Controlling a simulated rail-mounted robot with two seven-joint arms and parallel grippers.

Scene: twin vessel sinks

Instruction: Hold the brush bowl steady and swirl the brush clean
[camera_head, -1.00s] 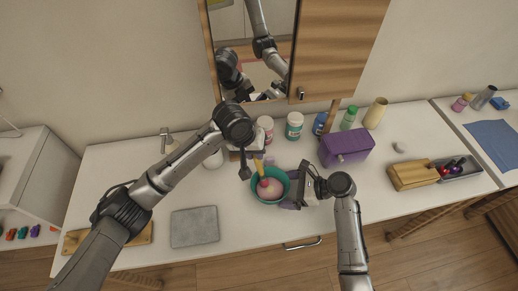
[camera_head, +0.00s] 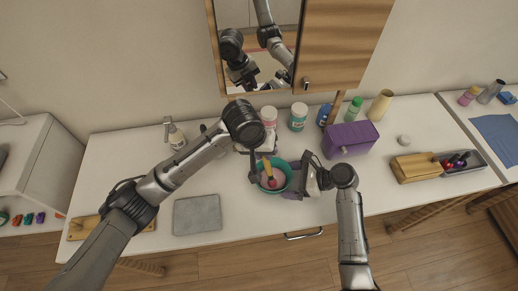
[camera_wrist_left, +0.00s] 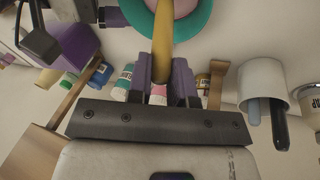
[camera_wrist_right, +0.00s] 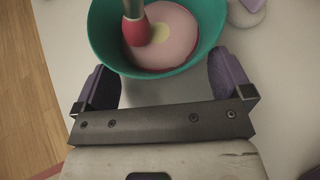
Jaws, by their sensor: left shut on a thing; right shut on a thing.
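The teal brush bowl (camera_head: 289,173) stands on the white counter and also fills the top of the right wrist view (camera_wrist_right: 105,45). A pink surface with a pale yellow spot shows inside it. The brush (camera_head: 267,169) has a yellow handle, also in the left wrist view (camera_wrist_left: 162,38), and a red lower part (camera_wrist_right: 137,32) inside the bowl near that surface. My left gripper (camera_wrist_left: 162,72) is shut on the handle above the bowl. The brush tip is not clear.
A purple box (camera_head: 348,140) stands right of the bowl; jars (camera_head: 298,117) and bottles (camera_head: 354,108) stand behind. A soap pump (camera_head: 175,135) is at the back left. A grey mat (camera_head: 197,215) lies left of the bowl. The front right counter is mostly clear.

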